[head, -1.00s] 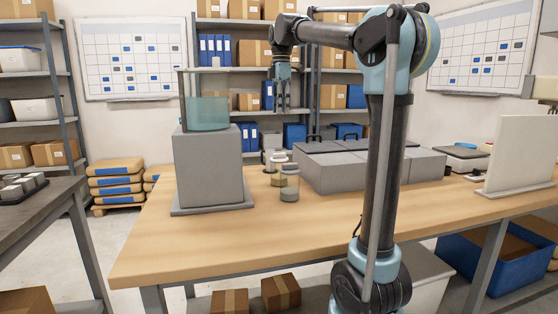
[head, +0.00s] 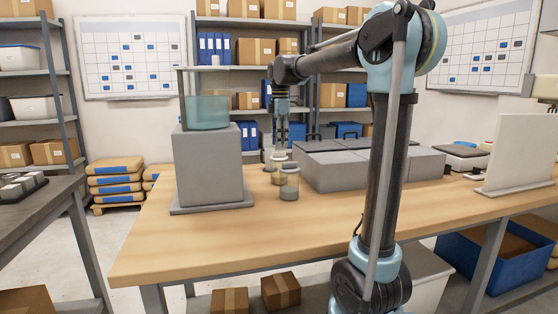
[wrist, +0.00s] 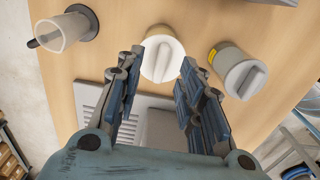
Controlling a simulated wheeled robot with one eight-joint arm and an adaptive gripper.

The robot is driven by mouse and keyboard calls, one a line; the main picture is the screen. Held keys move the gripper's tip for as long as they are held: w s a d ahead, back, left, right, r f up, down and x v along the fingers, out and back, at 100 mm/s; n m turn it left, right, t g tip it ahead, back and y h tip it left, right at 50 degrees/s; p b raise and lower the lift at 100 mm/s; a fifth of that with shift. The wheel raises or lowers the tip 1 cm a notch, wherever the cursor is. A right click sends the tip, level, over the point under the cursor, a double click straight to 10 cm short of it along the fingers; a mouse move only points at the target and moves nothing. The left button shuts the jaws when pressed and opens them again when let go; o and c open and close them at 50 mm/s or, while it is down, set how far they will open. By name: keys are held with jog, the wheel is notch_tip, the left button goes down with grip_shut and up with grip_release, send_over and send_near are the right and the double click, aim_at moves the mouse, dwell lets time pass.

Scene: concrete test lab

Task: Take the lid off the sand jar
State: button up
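A small clear jar with yellowish, sand-like contents (head: 278,179) stands on the wooden bench, partly behind a jar with greyish contents (head: 289,187). In the wrist view, a pale round lid with a raised bar grip (wrist: 163,60) lies between and just beyond my fingers. It appears to sit on the sand jar, whose body is mostly hidden beneath it. The other lidded jar (wrist: 240,74), with a yellow patch on its side, stands to the right. My gripper (head: 281,147) is open and empty above the jars; the wrist view also shows its spread fingers (wrist: 160,70).
A clear cup on a dark base (wrist: 70,28) stands left of the jars in the wrist view. Grey cases (head: 340,170) stand right of the jars. A grey block (head: 208,170) bearing a teal tank (head: 207,113) stands left. The bench front (head: 230,240) is clear.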

aim_at(279, 156)
notch_tip(279, 156, down, 4)
jog(key=shift+s+f, duration=0.1)
grip_shut()
dwell(0.5)
